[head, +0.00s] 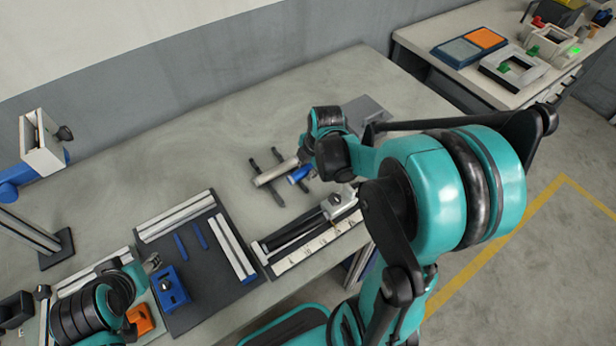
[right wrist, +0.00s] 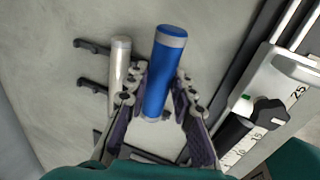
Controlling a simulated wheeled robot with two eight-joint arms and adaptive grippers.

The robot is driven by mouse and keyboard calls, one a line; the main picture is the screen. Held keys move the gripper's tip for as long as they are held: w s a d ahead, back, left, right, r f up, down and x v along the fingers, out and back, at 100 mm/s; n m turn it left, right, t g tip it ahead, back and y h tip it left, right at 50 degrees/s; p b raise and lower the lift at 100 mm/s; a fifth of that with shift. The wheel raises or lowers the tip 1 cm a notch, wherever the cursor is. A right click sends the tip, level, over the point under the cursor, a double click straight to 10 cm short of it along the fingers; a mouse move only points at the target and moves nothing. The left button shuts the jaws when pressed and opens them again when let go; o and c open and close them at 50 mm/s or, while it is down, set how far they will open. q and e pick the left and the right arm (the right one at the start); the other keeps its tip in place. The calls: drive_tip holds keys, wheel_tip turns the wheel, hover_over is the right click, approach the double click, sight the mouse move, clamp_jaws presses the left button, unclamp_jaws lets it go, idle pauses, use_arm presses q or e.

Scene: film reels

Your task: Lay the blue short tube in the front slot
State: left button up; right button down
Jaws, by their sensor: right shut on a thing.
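In the head view my right gripper (head: 308,163) partly hides the tube. A silver tube (head: 275,173) lies beside it across dark prongs (head: 268,183); it also shows in the right wrist view (right wrist: 120,72). I cannot tell which place is the front slot, or whether the blue tube touches the prongs. My left gripper (head: 151,263) is small and unclear at the lower left.
A dark tray with white rails (head: 233,248) and blue bars (head: 190,242) lies to the left. A measuring fixture with a scale (head: 300,252) stands in front of the tubes. A blue block (head: 172,290) sits on the tray.

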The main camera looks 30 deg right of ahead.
use_arm(q)
wheel_tip(320, 180, down, 2)
drive_tip(key=shift+b, duration=0.85)
use_arm(e)
wheel_tip(320, 180, down, 4)
drive_tip(key=shift+r, duration=0.1)
use_arm(q)
drive_tip(key=shift+r, duration=0.1)
use_arm(e)
drive_tip(key=shift+r, duration=0.1)
use_arm(q)
drive_tip(key=shift+f, duration=0.25)
use_arm(e)
drive_tip(key=shift+f, duration=0.3)
drive_tip(key=c, duration=1.3)
unclamp_jaws()
